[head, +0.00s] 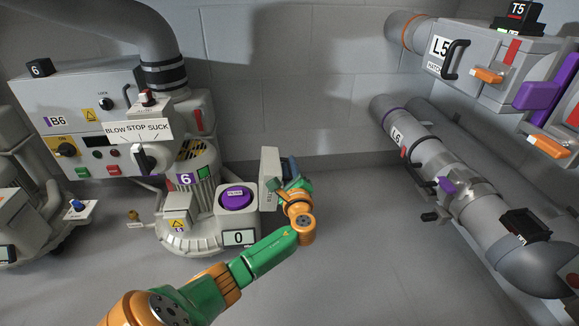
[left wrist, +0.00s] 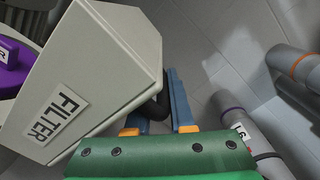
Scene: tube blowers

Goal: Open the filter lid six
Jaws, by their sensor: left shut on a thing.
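Machine six carries a grey filter lid (head: 268,178) that stands swung up on edge beside the purple filter (head: 237,198). In the left wrist view the lid (left wrist: 95,80) is a large pale block with a FILTER label, and the purple filter (left wrist: 8,55) shows at the left edge. My left gripper (head: 290,172) is at the lid's right side. In the left wrist view its blue fingers (left wrist: 158,108) are closed around the lid's dark handle (left wrist: 155,110), which is partly hidden. My right gripper is in neither view.
The blower unit with the B6 panel (head: 90,115) stands left of the lid. A counter showing 0 (head: 238,237) sits in front of the filter. Pipe L6 (head: 425,155) and box L5 (head: 490,60) are on the right. Floor between is clear.

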